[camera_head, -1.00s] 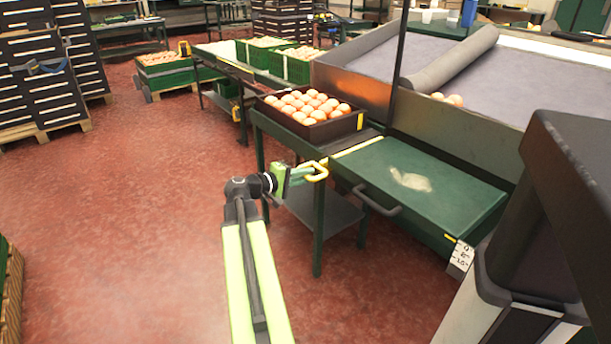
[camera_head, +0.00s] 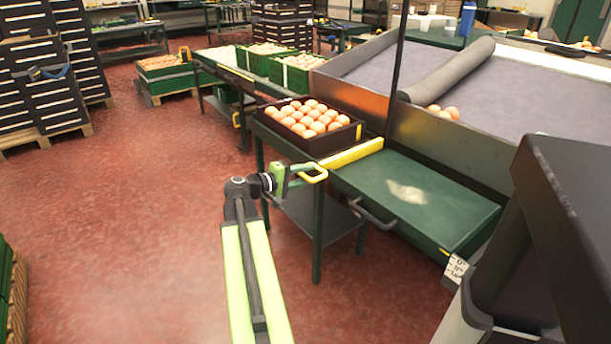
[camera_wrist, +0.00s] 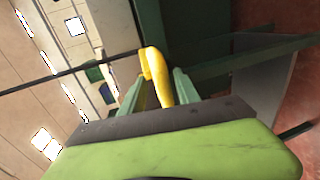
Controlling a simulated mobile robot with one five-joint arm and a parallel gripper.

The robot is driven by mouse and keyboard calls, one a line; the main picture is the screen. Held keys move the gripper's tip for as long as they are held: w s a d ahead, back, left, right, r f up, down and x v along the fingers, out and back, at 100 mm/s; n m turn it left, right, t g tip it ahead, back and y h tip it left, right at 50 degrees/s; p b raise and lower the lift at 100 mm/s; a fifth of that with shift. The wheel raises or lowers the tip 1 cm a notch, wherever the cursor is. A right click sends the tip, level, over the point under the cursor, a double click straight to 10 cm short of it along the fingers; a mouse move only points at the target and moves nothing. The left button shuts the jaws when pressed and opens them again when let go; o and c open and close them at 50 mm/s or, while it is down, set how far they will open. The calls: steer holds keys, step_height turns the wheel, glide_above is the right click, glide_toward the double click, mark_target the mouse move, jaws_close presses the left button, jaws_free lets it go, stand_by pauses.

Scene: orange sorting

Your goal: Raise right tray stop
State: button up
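The right tray stop is a yellow bar (camera_head: 352,154) along the right side of the dark tray (camera_head: 338,141), standing up with its broad face showing. Its yellow looped handle (camera_head: 318,177) sticks out at the near end. My gripper (camera_head: 309,172) is at this handle. In the wrist view the handle (camera_wrist: 159,78) lies between the two green fingers of my gripper (camera_wrist: 160,90), which appear shut on it. The tray holds several oranges (camera_head: 310,117) and sits on a green stand.
A green drawer-like panel (camera_head: 440,200) with a dark handle (camera_head: 372,215) lies right of the stop. A sloped grey bed (camera_head: 480,85) with a roller stands behind. A dark post rises behind the tray. Red floor (camera_head: 130,200) to the left is clear.

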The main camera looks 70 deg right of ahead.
steer(key=p+v, duration=0.3)
steer(key=v, duration=1.4)
steer(key=shift+a, duration=0.25)
steer(key=shift+w+f, duration=0.1)
